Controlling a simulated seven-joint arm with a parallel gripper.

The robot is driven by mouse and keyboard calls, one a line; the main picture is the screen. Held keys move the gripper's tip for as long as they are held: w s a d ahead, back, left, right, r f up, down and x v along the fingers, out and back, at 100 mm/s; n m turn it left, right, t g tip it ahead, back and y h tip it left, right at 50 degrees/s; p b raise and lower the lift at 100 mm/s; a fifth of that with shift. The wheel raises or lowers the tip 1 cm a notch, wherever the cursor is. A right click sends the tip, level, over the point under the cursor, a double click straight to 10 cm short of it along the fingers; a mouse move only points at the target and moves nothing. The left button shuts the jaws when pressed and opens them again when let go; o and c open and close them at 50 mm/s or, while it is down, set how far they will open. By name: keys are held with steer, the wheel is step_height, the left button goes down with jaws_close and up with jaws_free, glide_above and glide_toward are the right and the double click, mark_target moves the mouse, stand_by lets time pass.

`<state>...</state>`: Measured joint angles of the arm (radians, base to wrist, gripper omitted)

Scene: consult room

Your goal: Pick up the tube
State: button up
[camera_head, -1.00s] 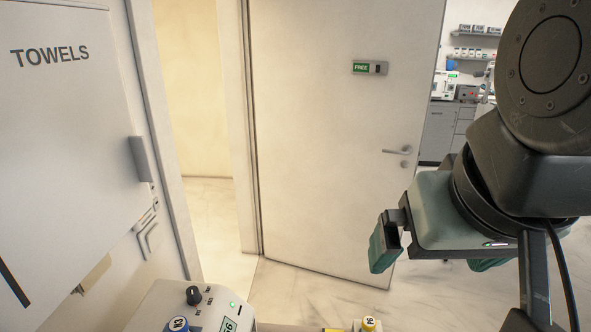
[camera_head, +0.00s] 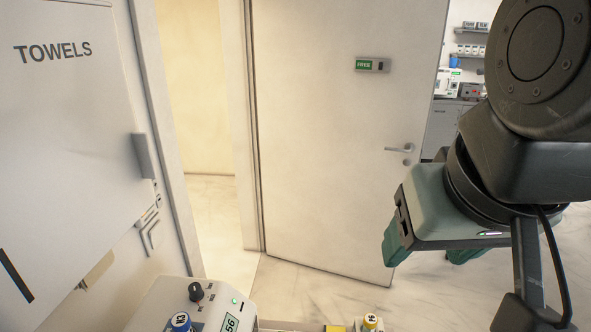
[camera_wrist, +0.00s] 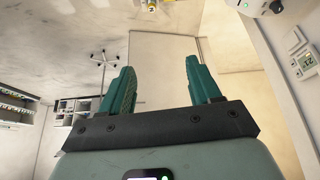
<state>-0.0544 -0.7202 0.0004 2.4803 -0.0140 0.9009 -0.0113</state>
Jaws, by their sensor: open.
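Only the tops are in view; the lower parts are cut off, and I cannot tell which is the task's tube. My gripper (camera_head: 428,253) hangs at the right, above and apart from both caps, open and empty. In the wrist view its two green fingers (camera_wrist: 159,68) stand apart with nothing between them. Small yellow items (camera_wrist: 150,4) show at that view's top edge.
The pale device (camera_head: 205,300) has a black knob, a green light and a display. A towel cabinet (camera_head: 65,110) stands at the left and a door (camera_head: 330,130) behind. Shelves and a counter (camera_head: 440,125) are at the far right. The air around my gripper is clear.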

steer(key=w+a+f+n+g, duration=0.1)
steer(key=w+a+n+g, duration=0.1)
steer(key=w+a+n, duration=0.35)
steer(key=n+g, duration=0.4)
steer(key=n, duration=0.5)
glide_above(180, 320)
step_height(180, 320, down, 13)
steer(key=shift+d+f, duration=0.15)
step_height(180, 320, down, 5)
steer(key=shift+r, duration=0.1)
steer(key=shift+a+f, duration=0.2)
steer(key=shift+f, duration=2.85)
